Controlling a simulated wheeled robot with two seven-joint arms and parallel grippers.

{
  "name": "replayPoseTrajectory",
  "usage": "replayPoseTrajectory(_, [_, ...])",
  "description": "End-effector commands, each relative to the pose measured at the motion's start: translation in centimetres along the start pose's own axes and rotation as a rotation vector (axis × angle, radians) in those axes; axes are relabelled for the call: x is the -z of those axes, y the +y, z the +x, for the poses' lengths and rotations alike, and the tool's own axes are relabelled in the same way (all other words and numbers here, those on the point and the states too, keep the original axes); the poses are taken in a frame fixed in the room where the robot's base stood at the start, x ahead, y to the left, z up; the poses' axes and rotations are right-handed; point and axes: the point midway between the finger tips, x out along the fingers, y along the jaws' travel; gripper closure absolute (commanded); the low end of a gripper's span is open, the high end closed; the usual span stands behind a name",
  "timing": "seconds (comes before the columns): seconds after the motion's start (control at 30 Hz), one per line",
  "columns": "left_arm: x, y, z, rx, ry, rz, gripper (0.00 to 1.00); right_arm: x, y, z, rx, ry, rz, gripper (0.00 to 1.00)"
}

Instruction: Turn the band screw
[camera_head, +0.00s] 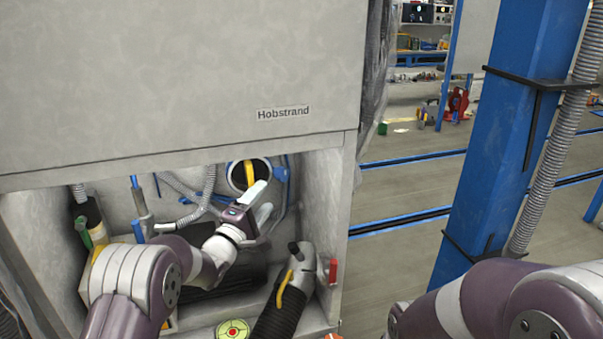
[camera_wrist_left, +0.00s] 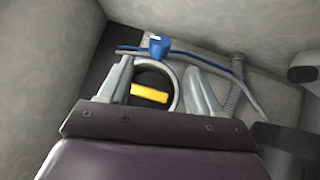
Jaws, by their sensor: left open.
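A round port with a pale ring (camera_head: 232,178) and a yellow bar (camera_head: 249,174) across its dark opening is in the back wall of the cabinet recess. A blue piece (camera_head: 281,174) on a thin blue band, which looks like the band screw, sits beside the ring; it also shows in the left wrist view (camera_wrist_left: 158,45), above the ring. My left gripper (camera_head: 258,192) is inside the recess in front of the ring. In the left wrist view its two fingers (camera_wrist_left: 158,68) are apart with nothing between them, short of the blue piece. My right gripper is out of view.
The cabinet's upper panel (camera_head: 180,80) overhangs the recess. A black hose with a grey elbow and yellow lever (camera_head: 284,285) stands at lower right. Grey corrugated hoses (camera_head: 208,190) hang behind. A blue post (camera_head: 510,130) stands at right, with open floor between.

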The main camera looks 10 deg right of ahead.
Motion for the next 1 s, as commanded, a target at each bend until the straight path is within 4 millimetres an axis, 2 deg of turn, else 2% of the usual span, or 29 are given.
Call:
replayPoseTrajectory(0.2, [-0.1, 0.2, 5.3, 0.000, -0.001, 0.002, 0.37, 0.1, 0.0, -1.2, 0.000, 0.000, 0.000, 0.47])
replayPoseTrajectory(0.4, [-0.1, 0.1, 9.0, 0.001, 0.001, 0.001, 0.37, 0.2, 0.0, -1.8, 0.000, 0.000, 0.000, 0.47])
replayPoseTrajectory(0.6, [0.0, 0.1, 10.6, 0.002, 0.002, 0.002, 0.37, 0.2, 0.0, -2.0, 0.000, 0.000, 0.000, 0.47])
replayPoseTrajectory(0.87, [0.0, 0.1, 10.7, 0.001, 0.003, 0.002, 0.37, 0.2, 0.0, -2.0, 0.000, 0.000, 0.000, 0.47])
replayPoseTrajectory(0.9, [0.0, 0.1, 10.7, 0.001, 0.003, 0.002, 0.43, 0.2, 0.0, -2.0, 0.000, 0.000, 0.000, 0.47])
replayPoseTrajectory(0.97, [0.0, 0.1, 10.7, 0.001, 0.003, 0.002, 0.63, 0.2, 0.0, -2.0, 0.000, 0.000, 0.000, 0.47])
replayPoseTrajectory(1.0, [0.0, 0.1, 10.7, 0.001, 0.003, 0.002, 0.76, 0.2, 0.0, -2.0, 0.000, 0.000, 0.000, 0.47])
